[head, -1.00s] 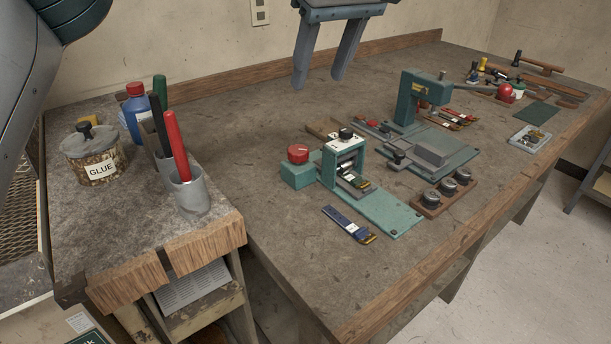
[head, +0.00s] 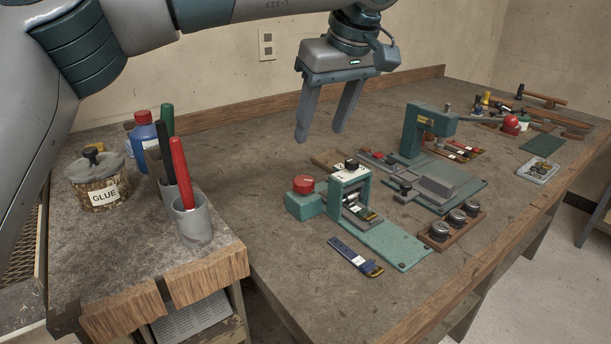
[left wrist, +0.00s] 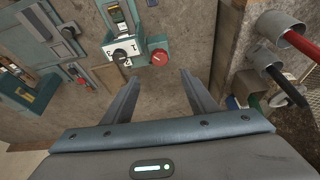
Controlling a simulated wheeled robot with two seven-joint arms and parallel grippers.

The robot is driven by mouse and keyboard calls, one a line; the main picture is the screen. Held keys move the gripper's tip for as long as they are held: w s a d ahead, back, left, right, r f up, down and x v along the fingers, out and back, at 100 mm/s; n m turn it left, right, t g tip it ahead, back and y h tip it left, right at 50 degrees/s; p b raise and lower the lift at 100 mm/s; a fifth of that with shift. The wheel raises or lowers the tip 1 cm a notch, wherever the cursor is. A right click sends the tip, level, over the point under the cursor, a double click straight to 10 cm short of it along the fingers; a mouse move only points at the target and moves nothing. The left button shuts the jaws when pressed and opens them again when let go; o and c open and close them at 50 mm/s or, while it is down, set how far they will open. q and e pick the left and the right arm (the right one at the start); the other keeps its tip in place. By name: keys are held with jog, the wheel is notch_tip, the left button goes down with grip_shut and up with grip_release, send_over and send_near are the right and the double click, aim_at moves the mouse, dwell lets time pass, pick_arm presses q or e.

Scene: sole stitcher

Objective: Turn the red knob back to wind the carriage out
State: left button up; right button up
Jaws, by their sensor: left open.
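The red knob (head: 303,184) sits on a teal block at the left side of the small teal stitcher (head: 351,188) on the bench. The stitcher has a black knob on its white top, and its carriage (head: 362,212) shows inside the frame, dark with pale and brass-coloured parts. In the left wrist view the red knob (left wrist: 160,57) lies beyond the fingertips. My left gripper (head: 318,139) is open and empty, above the bench behind the knob, fingers pointing down and not touching it. My right gripper is not in view.
A blue strap piece (head: 355,256) lies in front of the stitcher. A larger teal press (head: 427,130) and a rack of round weights (head: 452,222) stand to the right. A glue jar (head: 97,180) and a tool cup (head: 193,222) stand on the left bench.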

aim_at(304, 180)
pick_arm(q)
jog(key=x, duration=1.4)
jog(key=shift+s+f+b, duration=0.1)
jog(key=shift+f+b, duration=0.1)
jog(key=shift+b, duration=0.1)
jog(key=c, duration=1.1)
